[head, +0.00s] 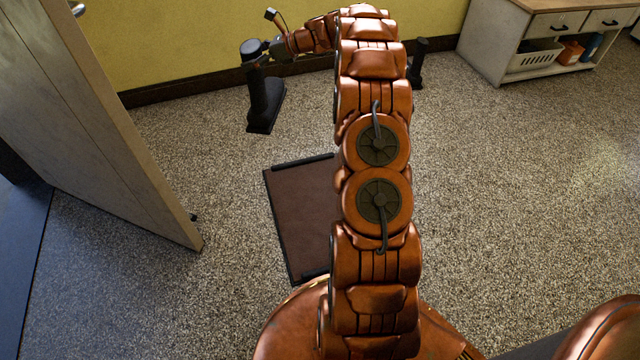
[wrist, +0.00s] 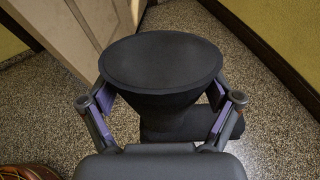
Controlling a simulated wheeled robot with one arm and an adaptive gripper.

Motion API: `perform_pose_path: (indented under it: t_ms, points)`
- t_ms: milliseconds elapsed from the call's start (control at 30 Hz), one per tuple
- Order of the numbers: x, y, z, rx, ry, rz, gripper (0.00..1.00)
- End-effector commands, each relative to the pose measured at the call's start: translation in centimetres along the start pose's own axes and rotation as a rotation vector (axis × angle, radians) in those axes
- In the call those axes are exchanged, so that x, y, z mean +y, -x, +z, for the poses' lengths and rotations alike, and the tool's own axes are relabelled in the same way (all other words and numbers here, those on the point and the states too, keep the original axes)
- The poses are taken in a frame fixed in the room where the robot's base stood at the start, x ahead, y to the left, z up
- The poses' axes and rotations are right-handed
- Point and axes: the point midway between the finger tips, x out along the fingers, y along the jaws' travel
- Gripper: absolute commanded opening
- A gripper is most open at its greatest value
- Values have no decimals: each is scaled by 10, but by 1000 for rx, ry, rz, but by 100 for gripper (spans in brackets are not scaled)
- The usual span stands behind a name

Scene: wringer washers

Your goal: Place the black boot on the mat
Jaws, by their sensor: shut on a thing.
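A black boot (head: 265,104) stands upright near the yellow wall, left of my arm in the head view. My gripper (head: 264,54) is at the top of its shaft. In the wrist view the boot's round top (wrist: 164,60) is between the two fingers of my gripper (wrist: 167,98), which is shut on the shaft. I cannot tell whether its sole touches the floor. The brown mat (head: 300,210) with black edges lies on the floor nearer my base, bare where visible; my arm hides its right side.
Another dark, boot-like thing (head: 419,62) stands by the wall, partly behind my arm. An open door (head: 110,120) is at the left. The speckled floor at right is clear.

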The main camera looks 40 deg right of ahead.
Motion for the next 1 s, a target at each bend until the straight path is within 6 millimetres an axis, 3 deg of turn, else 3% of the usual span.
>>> perform_pose_path:
  t_ms: [467,1000]
  points:
    - [2,30,-129,-1,66,159,20]
    - [37,79,-283,0,131,319,20]
